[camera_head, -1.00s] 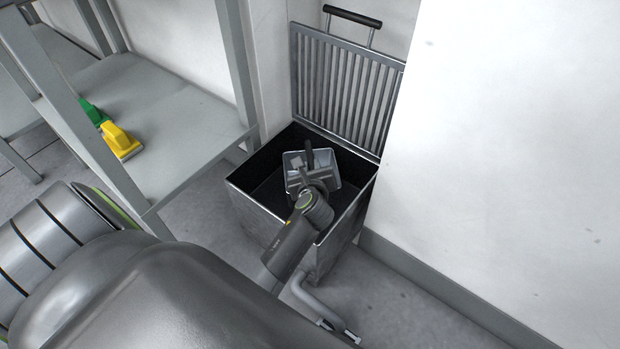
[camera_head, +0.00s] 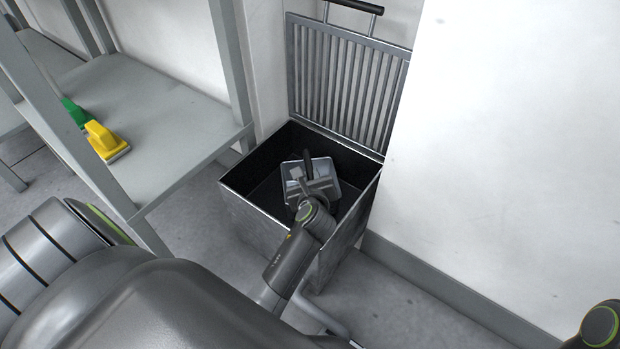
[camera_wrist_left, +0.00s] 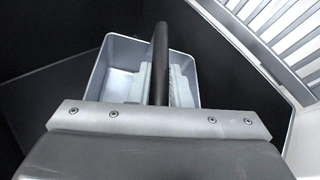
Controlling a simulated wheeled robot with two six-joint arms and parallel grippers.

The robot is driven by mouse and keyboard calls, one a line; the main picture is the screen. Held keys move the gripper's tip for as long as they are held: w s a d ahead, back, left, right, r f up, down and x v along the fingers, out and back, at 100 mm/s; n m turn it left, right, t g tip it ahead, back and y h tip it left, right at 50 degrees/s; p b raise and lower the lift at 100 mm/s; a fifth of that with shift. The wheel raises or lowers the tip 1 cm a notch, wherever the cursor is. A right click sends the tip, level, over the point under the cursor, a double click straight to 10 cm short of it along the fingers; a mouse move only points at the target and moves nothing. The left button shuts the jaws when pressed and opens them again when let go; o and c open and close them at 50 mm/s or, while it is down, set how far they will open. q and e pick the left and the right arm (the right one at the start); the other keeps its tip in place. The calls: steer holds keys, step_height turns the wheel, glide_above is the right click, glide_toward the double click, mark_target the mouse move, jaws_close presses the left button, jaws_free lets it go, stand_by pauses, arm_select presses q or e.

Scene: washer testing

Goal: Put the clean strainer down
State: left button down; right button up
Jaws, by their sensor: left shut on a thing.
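The strainer (camera_head: 325,172) is a light grey square basket with a dark handle, seen inside the opening of the dark-lined metal sink (camera_head: 240,190). My left gripper (camera_head: 311,187) reaches down into the sink and is shut on the strainer. In the left wrist view the strainer's pan (camera_wrist_left: 120,68) shows beyond the gripper's metal plate, with the dark handle (camera_wrist_left: 161,60) standing up in front of it. I cannot tell whether the strainer touches the sink floor. My right gripper is not in view.
A slatted metal grate (camera_head: 345,85) with a black handle stands upright behind the sink. A white wall (camera_head: 500,150) closes off the right.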

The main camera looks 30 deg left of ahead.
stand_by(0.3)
arm_select(q)
steer(key=c, duration=1.3)
jaws_free()
steer(key=shift+f, duration=0.1)
steer(key=shift+c, duration=0.2)
